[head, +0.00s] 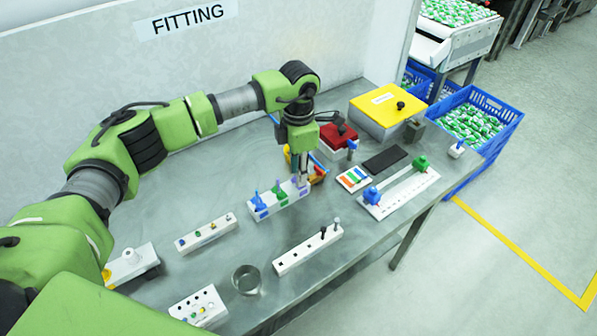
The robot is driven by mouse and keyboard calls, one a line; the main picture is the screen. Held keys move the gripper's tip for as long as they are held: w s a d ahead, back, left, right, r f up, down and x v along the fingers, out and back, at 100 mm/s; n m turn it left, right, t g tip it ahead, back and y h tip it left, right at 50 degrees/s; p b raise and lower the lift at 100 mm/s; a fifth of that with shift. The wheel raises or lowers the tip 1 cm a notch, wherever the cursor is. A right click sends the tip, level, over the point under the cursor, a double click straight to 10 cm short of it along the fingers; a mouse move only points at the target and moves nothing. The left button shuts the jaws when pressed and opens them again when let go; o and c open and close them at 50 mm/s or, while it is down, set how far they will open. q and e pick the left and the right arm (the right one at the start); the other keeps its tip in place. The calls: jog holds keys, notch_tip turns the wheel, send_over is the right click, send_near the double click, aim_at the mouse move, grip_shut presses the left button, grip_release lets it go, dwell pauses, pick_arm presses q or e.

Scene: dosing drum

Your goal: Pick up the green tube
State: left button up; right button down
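The green tube (277,191) stands upright in the middle of a white rack (279,203) on the metal table. A blue tube (259,200) stands to its left in the same rack, and a purple spot shows at the right end. My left gripper (302,184) points down at the right end of the rack, just right of the green tube and apart from it in the picture. Its fingers are small and partly merge with the things behind, so whether they are open or hold anything is unclear. My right gripper is out of view.
White blocks with small pegs (207,233) and dark pins (308,250) stand in front, near a round metal cup (246,279). A red box (338,136), a yellow-lidded box (386,104) and a white slide board (398,194) stand to the right. A wall closes the back.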

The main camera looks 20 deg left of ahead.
pick_arm(q)
grip_shut()
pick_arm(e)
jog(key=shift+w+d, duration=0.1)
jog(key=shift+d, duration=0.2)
